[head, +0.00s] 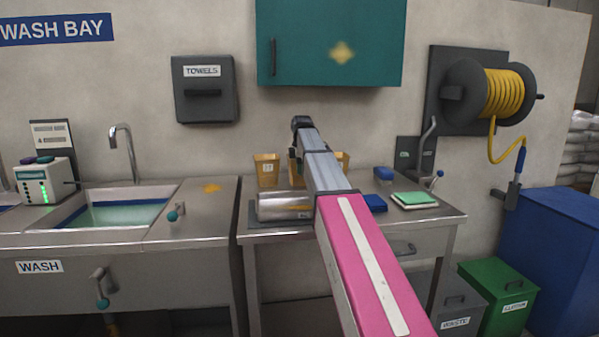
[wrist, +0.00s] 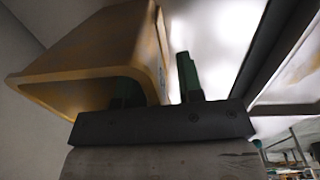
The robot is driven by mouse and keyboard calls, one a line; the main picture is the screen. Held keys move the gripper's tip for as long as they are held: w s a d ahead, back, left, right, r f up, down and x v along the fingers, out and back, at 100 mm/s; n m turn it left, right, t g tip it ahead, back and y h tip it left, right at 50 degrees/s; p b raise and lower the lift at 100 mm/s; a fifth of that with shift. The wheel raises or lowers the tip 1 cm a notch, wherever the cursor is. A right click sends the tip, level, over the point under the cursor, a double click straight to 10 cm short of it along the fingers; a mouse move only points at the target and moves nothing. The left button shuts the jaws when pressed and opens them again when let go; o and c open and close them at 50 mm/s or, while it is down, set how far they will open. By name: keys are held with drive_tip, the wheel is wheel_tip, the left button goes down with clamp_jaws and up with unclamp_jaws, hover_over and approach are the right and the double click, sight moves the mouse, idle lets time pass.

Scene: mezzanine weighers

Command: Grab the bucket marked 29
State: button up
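Small yellow-tan buckets stand at the back of the steel table. The left bucket (head: 267,171) has a pale label, too small to read. Another bucket (head: 296,174) is mostly hidden behind my arm, and part of a third (head: 343,161) shows to its right. In the wrist view a tilted-looking yellow bucket (wrist: 95,50) fills the upper left; no number is readable on it. My gripper (wrist: 155,72) is open, its dark green fingers apart. The bucket's wall lies between them in the picture, with a gap to the right finger. I cannot tell whether the left finger touches it.
The steel table (head: 440,211) also carries a metal cylinder (head: 285,206), a blue sponge-like block (head: 374,203) and a green-topped stack (head: 414,199). A sink (head: 118,215) is left. A teal cabinet (head: 330,40) hangs above. Bins (head: 497,295) and a hose reel (head: 490,92) are right.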

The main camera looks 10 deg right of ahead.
clamp_jaws()
drive_tip(key=shift+r, duration=0.15)
